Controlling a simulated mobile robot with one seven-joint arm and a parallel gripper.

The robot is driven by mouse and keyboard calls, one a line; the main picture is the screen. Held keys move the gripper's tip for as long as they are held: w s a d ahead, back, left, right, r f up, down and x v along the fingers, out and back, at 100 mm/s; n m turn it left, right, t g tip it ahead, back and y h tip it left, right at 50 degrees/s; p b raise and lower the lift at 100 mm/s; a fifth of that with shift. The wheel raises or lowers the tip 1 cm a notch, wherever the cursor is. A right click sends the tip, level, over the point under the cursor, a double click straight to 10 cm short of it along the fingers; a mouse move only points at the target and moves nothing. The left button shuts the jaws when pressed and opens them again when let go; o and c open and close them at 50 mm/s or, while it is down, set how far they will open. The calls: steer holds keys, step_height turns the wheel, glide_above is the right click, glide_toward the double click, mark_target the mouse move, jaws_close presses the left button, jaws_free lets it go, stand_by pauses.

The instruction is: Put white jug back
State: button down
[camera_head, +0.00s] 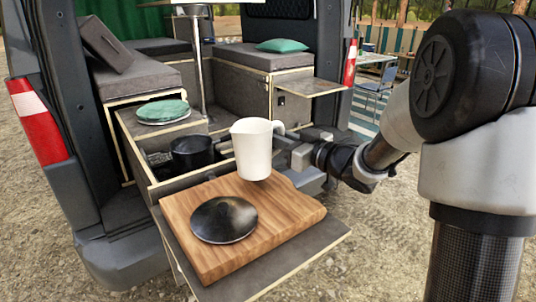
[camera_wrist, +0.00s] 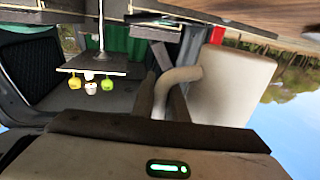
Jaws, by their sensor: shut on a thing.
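The white jug (camera_head: 252,150) is upright in the head view, over the back edge of the wooden board. My gripper (camera_head: 292,137) is shut on its handle from the right. In the wrist view, which is upside down, the jug (camera_wrist: 232,85) is at the right and its handle (camera_wrist: 180,76) lies between my fingers (camera_wrist: 165,100). A gap shows there between the jug's base and the wood, so it is held above the board.
The wooden board (camera_head: 290,215) lies on the pulled-out drawer, with a round black lid or plate (camera_head: 223,219) on it. A black pot (camera_head: 191,154) sits in the drawer behind. A small side shelf (camera_head: 312,87) is bare.

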steer(key=shift+f+b, duration=0.5)
steer(key=shift+f, duration=1.3)
steer(key=shift+f, duration=0.15)
steer(key=c, duration=1.8)
jaws_free()
steer(key=shift+o, duration=0.2)
steer(key=shift+r, duration=0.25)
steer(key=p+v, duration=0.1)
steer(key=v, duration=1.1)
steer(key=shift+p, duration=0.3)
steer(key=shift+f, duration=0.1)
